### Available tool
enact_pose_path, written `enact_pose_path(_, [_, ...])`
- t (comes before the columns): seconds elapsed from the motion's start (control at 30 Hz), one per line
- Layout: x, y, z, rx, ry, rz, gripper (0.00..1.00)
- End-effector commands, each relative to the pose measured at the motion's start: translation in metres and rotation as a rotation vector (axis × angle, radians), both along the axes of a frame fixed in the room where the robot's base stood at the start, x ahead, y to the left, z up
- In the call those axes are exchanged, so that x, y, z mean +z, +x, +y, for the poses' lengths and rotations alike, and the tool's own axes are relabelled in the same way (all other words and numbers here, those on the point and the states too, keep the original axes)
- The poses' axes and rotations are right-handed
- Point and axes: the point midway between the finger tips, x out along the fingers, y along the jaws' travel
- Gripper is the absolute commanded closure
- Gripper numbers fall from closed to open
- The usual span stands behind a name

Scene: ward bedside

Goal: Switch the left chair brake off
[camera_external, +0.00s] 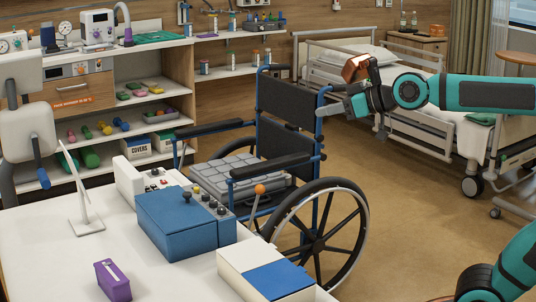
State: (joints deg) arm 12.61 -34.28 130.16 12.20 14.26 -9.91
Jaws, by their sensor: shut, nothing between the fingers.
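The blue-framed wheelchair (287,103) stands in the middle, with its backrest to the upper right and its seat toward the lower left. A brake lever with an orange ball knob (260,189) rises beside the near large wheel (318,246), leaning slightly toward the upper right. I cannot tell its on or off setting from its angle. A brake on the far side is not visible. My gripper (327,109) is shut and empty. It appears up and to the right of the knob, beside the chair's backrest, clear of the lever.
A white table (40,235) in front holds a blue box (177,222), a control box with knobs, a purple block (113,281) and a white-and-blue box (273,278). A bed (425,131) stands behind my arm. Stocked shelves are at the left. Floor right of the wheel is clear.

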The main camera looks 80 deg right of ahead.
Motion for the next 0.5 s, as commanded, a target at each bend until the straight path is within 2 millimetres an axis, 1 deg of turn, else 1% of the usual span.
enact_pose_path(0.03, [-0.005,0.01,-0.01,-0.015,0.009,0.021,1.0])
enact_pose_path(0.2, [-0.023,0.037,-0.04,-0.052,0.042,0.089,1.0])
enact_pose_path(0.37, [-0.041,0.06,-0.07,-0.086,0.077,0.147,1.0])
enact_pose_path(0.5, [-0.059,0.078,-0.099,-0.113,0.112,0.196,1.0])
